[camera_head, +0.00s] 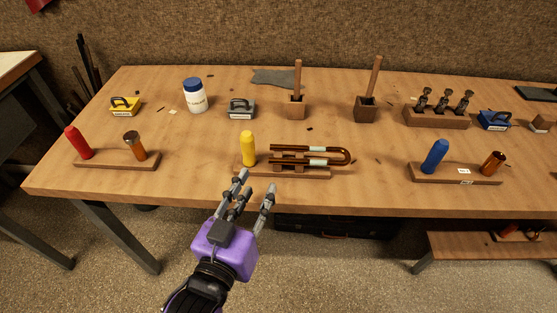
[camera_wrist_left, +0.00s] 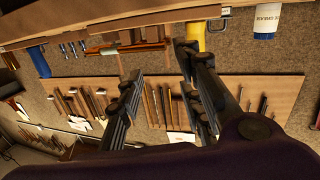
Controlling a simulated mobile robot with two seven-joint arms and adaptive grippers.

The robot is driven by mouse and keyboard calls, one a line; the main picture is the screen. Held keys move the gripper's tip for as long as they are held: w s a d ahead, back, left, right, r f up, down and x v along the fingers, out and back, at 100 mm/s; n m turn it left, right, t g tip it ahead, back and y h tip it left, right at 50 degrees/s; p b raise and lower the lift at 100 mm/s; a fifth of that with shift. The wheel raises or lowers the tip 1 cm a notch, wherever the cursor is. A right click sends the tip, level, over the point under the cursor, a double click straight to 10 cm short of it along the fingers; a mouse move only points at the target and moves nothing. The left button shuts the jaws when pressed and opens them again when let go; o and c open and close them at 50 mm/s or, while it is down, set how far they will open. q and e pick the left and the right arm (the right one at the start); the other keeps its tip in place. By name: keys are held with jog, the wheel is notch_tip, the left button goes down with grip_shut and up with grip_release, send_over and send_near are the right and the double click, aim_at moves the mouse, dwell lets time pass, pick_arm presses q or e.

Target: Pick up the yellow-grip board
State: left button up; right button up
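The yellow-grip board (camera_head: 262,173) is a flat wooden board near the table's front edge, with an upright yellow grip (camera_head: 248,148) at its left end. A U-shaped brass tube (camera_head: 338,149) rests on wooden blocks on the board. My left gripper (camera_head: 255,181) is open and empty, in front of the board's left part, with its fingers pointing towards the yellow grip. In the left wrist view the yellow grip (camera_wrist_left: 194,32) shows beyond the spread fingers (camera_wrist_left: 160,60). I cannot tell whether a fingertip touches the board. My right gripper is not in view.
A red-grip board (camera_head: 98,162) stands at the left and a blue-grip board (camera_head: 453,175) at the right. Behind are a white jar (camera_head: 195,96), a yellow block (camera_head: 125,106), a grey block (camera_head: 241,109) and two wooden holders. Bare table lies on both sides of the yellow-grip board.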

pick_arm(q)
jog(key=t, duration=0.1)
send_near(245, 153)
jog(key=shift+m, duration=0.3)
jog(key=x, duration=0.5)
jog(key=shift+w+d+f, duration=0.15)
jog(key=shift+w+d, duration=0.1)
jog(key=shift+x, duration=2.95)
jog(key=shift+a, duration=0.15)
jog(key=shift+c, duration=0.6)
jog(key=shift+r, duration=0.25)
grip_shut()
